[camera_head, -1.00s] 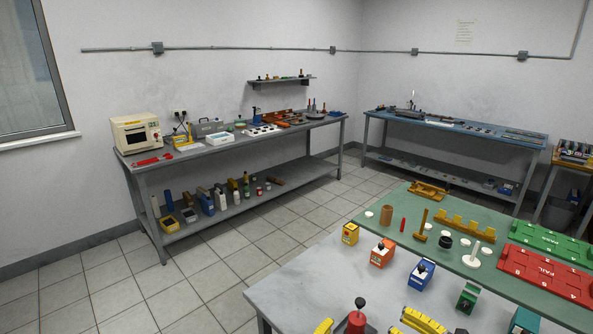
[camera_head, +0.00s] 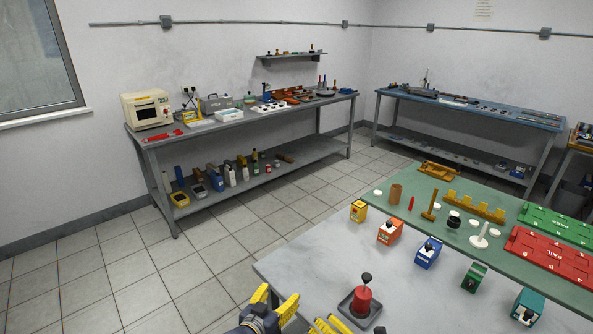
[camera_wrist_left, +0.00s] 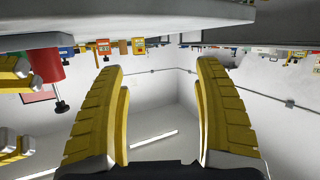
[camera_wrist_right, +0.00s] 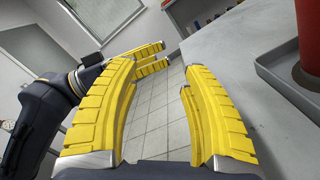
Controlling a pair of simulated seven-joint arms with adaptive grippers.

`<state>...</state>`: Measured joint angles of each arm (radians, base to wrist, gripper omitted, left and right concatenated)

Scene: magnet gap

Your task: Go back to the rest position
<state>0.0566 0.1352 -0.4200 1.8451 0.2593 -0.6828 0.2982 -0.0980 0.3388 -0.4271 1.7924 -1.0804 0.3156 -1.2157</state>
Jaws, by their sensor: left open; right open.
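My left gripper (camera_head: 276,299) has yellow fingers and is open and empty, off the front-left edge of the grey worktable (camera_head: 320,262). In the left wrist view its fingers (camera_wrist_left: 160,68) stand apart with only wall and floor between them. My right gripper (camera_head: 328,325) is partly cut off by the bottom edge of the head view, near the table's front edge. In the right wrist view it is open (camera_wrist_right: 160,72) and empty, with floor tiles between its fingers. My left gripper also shows there, close beyond the right one's left finger.
A red cylinder with a black knob (camera_head: 362,298) stands on a dark base near the front edge, just right of my grippers. Orange (camera_head: 390,231), blue (camera_head: 428,252), green (camera_head: 474,276) and teal (camera_head: 528,306) boxes stand behind. The floor at left is free.

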